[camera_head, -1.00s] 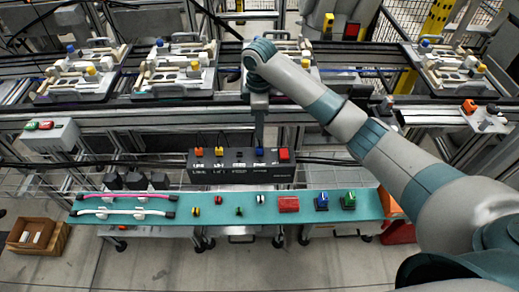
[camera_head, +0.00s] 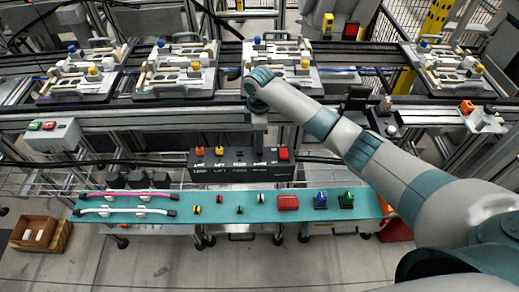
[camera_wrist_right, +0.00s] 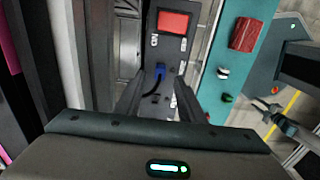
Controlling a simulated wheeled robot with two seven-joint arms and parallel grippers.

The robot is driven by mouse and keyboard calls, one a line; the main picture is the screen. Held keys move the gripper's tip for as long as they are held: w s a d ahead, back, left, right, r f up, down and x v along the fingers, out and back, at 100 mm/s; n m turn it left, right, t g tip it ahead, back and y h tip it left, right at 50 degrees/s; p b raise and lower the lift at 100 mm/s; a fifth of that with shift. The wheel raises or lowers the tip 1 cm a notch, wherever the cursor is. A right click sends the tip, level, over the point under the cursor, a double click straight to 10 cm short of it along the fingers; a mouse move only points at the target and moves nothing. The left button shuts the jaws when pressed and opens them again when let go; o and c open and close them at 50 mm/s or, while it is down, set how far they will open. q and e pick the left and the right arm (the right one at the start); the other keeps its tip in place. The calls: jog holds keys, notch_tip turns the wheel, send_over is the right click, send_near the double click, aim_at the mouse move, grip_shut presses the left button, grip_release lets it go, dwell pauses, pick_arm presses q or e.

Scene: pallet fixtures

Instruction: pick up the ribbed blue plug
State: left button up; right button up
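The ribbed blue plug (camera_wrist_right: 160,72) sits in the black box (camera_wrist_right: 168,48), below its red button in the right wrist view. A dark cable loop shows just below the plug. My right gripper (camera_wrist_right: 158,98) is open and empty, with its two fingers on either side of the plug's line; contact with the plug cannot be made out. In the head view the right gripper (camera_head: 258,132) hangs at the top of the black box (camera_head: 212,169) and hides the blue plug. My left gripper is not in the head view.
A teal bench (camera_head: 222,212) in front of the box holds small coloured parts, a red block (camera_head: 288,202), a blue part (camera_head: 320,200) and a green part (camera_head: 346,200). Orange (camera_head: 199,151) and yellow (camera_head: 220,150) plugs stand in the box. Pallet fixtures (camera_head: 180,70) line the conveyor behind.

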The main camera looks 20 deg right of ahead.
jog(key=shift+f+p, duration=0.55)
jog(key=shift+f, duration=1.55)
grip_shut()
